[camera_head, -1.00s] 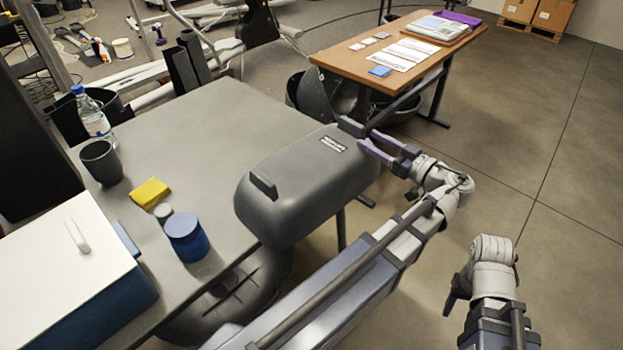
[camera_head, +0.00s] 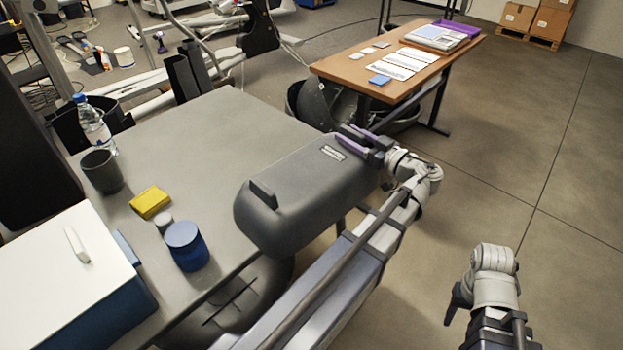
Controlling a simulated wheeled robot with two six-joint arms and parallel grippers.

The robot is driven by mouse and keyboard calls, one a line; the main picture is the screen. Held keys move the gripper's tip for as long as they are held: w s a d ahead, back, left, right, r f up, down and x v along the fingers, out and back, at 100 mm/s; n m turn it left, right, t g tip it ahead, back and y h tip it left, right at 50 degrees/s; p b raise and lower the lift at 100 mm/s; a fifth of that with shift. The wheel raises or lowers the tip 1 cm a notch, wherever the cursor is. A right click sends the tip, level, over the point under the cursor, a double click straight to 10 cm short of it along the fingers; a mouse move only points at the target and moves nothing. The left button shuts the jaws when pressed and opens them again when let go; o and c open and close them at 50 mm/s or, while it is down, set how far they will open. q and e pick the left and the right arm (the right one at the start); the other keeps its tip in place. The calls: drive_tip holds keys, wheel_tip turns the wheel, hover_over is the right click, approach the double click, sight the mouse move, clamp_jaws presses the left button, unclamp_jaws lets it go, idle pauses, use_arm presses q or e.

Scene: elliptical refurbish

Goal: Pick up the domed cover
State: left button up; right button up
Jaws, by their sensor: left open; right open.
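The domed cover (camera_head: 300,195) is a long dark grey rounded shell with a small white label. It lies at the table's right edge and overhangs it. A raised dark tab (camera_head: 263,193) stands at its near left end. My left gripper (camera_head: 350,135), with purple-lined fingers, is open at the cover's far right end. Its fingers are over the spot of the far tab, which they hide; I cannot tell whether they touch it. My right gripper (camera_head: 455,303) is open and empty, low at the right over the floor, and mostly hidden by its own wrist.
The grey table (camera_head: 205,135) holds a blue jar (camera_head: 187,248), a yellow sponge (camera_head: 150,202), a dark cup (camera_head: 101,172), a bottle (camera_head: 95,128) and a white-topped blue box (camera_head: 60,275). A brown table (camera_head: 340,68) stands behind. Floor at right is clear.

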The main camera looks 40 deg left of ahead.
use_arm(q)
drive_tip(key=shift+a, duration=0.1)
drive_tip(key=shift+c, duration=0.2)
clamp_jaws()
idle(1.2)
